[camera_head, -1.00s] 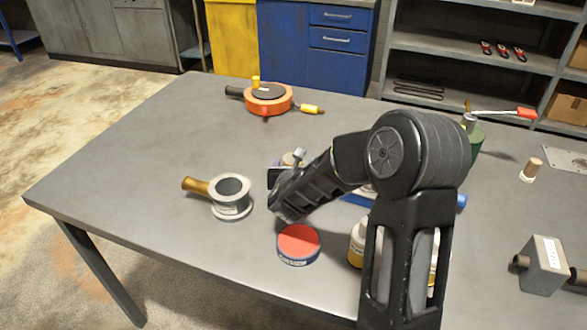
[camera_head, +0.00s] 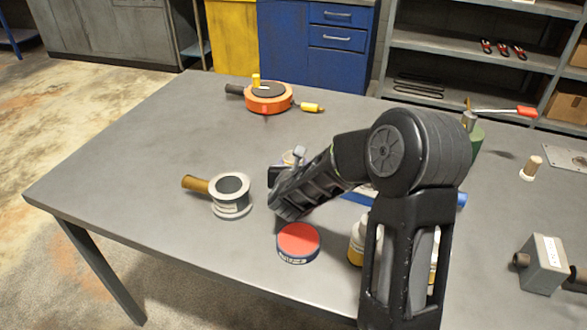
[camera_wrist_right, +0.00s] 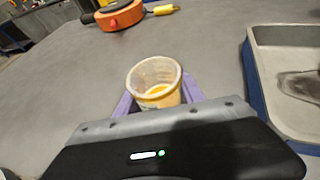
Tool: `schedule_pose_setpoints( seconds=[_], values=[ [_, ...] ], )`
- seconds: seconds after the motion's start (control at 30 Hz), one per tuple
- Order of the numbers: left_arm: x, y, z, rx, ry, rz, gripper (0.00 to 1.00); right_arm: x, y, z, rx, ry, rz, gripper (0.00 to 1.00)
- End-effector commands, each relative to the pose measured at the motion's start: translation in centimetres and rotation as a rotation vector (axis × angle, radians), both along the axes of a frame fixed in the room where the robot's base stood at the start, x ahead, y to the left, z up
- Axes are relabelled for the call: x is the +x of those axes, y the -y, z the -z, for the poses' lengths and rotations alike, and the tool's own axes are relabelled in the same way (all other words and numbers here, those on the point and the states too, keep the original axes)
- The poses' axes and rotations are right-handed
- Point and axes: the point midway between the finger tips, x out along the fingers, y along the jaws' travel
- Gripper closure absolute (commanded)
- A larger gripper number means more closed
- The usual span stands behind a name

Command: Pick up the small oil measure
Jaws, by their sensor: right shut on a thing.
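The small oil measure (camera_wrist_right: 155,82) is a translucent cup with yellow oil in the bottom, seen from above in the right wrist view. My right gripper (camera_wrist_right: 157,95) is shut on it, with a purple finger on each side of the cup. The cup stands close to upright. In the head view my right arm and hand hide most of the measure; only a small pale part of it (camera_head: 289,157) shows behind the hand. I cannot tell whether its base touches the table. My left gripper is not in view.
A blue-edged tray (camera_wrist_right: 251,85) lies just right of the measure. A pot with a brass handle (camera_head: 230,196), a red-topped tin (camera_head: 298,241) and yellow bottles (camera_head: 357,243) stand nearby. An orange round tool (camera_head: 268,98) lies farther back.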

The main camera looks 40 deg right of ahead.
Motion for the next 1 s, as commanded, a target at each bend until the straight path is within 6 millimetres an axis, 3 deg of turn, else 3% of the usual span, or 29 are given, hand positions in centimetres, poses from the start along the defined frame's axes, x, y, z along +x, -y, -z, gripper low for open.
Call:
schedule_pose_setpoints(
  seconds=[0.37, 1.0],
  values=[
    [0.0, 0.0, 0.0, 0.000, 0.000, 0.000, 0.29, 0.0, 0.0, 0.0, 0.000, 0.000, 0.000, 0.98],
    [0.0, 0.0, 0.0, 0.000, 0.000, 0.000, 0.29, 0.0, 0.0, -1.2, -0.001, 0.002, 0.001, 0.98]
  ],
)
